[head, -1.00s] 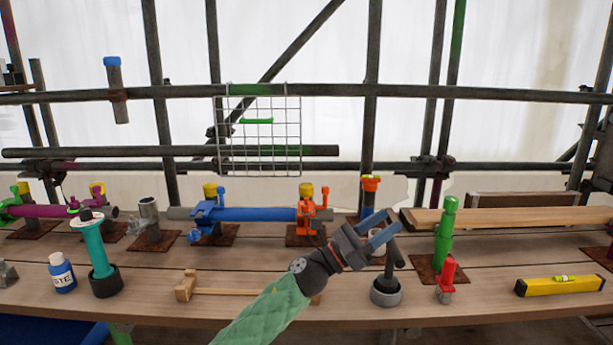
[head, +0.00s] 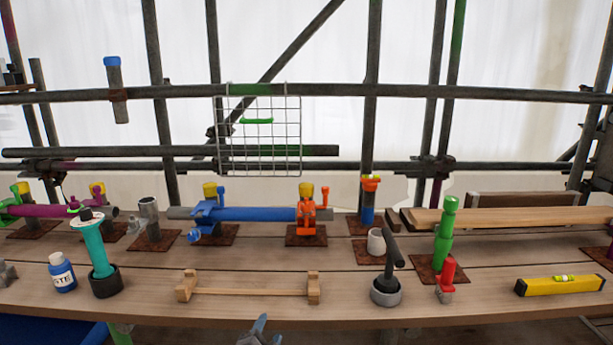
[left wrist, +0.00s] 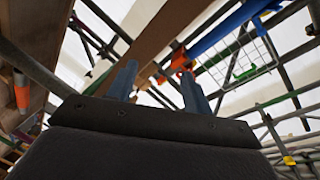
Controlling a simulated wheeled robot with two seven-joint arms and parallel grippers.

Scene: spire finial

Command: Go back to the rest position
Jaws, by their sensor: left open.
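My left gripper (head: 260,330) shows only its tip at the bottom edge of the head view, in front of the wooden bench (head: 230,311) and below its front edge. In the left wrist view its two blue-grey fingers (left wrist: 158,88) stand apart with nothing between them, so it is open and empty. The rest of the left arm is out of the head view. My right gripper is in neither view.
The bench carries a wooden stand (head: 245,291), a teal post (head: 97,248), a dye bottle (head: 62,272), a dark-handled tool in a grey cup (head: 386,292), a green figure-like post (head: 444,240) and a yellow level (head: 560,286). Scaffold poles and a wire rack (head: 259,140) stand behind.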

